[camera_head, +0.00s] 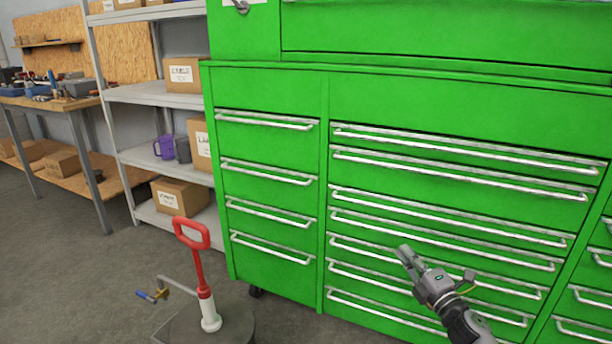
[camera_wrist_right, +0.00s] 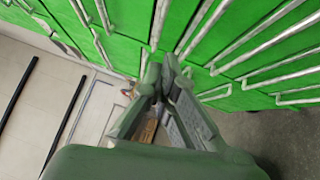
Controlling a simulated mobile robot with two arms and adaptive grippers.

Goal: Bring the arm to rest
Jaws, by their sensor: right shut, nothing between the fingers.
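My right gripper (camera_head: 406,255) is in the lower right of the head view, in front of the green tool cabinet (camera_head: 270,145). Its fingers are shut with nothing between them. In the right wrist view the fingertips (camera_wrist_right: 163,60) meet near the middle, with the cabinet's drawer fronts and metal handles beyond them. I cannot tell how far the fingertips are from the drawers. My left gripper is not in the head view.
A stand with a red handle (camera_head: 192,233) is on a dark round base at lower left. A grey shelf (camera_head: 155,95) with boxes and a purple mug (camera_head: 164,147) stands left of the cabinet. A wooden workbench (camera_head: 50,103) is farther left. Grey floor (camera_head: 60,270) is clear at lower left.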

